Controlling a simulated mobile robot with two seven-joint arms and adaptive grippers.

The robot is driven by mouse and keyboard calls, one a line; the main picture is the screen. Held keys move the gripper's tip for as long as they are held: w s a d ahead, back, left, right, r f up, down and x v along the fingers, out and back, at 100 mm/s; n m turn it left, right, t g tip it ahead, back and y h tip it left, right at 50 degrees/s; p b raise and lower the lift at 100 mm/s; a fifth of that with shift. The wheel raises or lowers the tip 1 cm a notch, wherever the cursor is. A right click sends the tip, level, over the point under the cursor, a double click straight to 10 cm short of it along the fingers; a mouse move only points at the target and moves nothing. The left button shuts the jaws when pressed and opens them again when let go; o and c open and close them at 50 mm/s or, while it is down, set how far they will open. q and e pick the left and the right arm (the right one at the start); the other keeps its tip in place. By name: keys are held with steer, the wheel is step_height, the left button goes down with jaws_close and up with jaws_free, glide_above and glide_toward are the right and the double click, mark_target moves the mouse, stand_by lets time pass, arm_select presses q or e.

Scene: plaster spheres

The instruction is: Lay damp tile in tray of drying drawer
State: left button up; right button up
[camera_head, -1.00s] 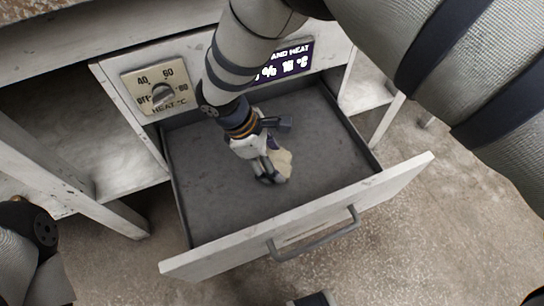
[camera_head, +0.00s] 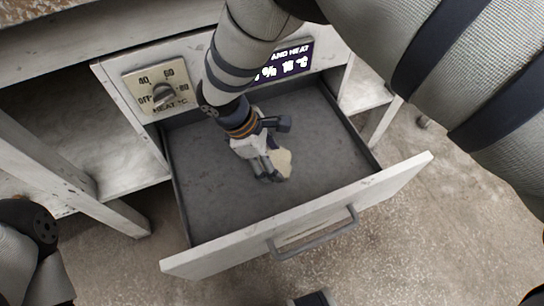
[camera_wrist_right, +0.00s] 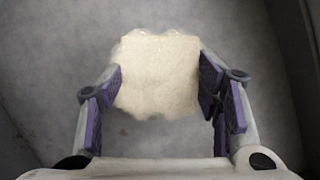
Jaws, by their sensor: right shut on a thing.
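The damp tile (camera_head: 283,160) is a small cream piece with ragged edges, over the grey tray floor of the open drying drawer (camera_head: 220,203). My right gripper (camera_head: 269,170) reaches down into the drawer and is shut on the tile. In the right wrist view the tile (camera_wrist_right: 157,75) sits between the purple finger pads of the gripper (camera_wrist_right: 160,88). I cannot tell whether the tile touches the tray floor. The drawer's front panel (camera_head: 390,187) has a grey handle (camera_head: 315,236).
A heat dial (camera_head: 163,96) with temperature marks is on the cabinet front left of the arm. A lit display (camera_head: 285,63) is partly hidden behind my right arm. Drawer walls surround the gripper; the tray floor around it is bare. An open shelf (camera_head: 60,130) lies at left.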

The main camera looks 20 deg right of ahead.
steer(key=shift+f+b, duration=0.4)
steer(key=shift+f, duration=0.35)
steer(key=o, duration=1.4)
steer(key=shift+r+p, duration=1.55)
steer(key=shift+r, duration=0.6)
steer(key=shift+f, duration=0.1)
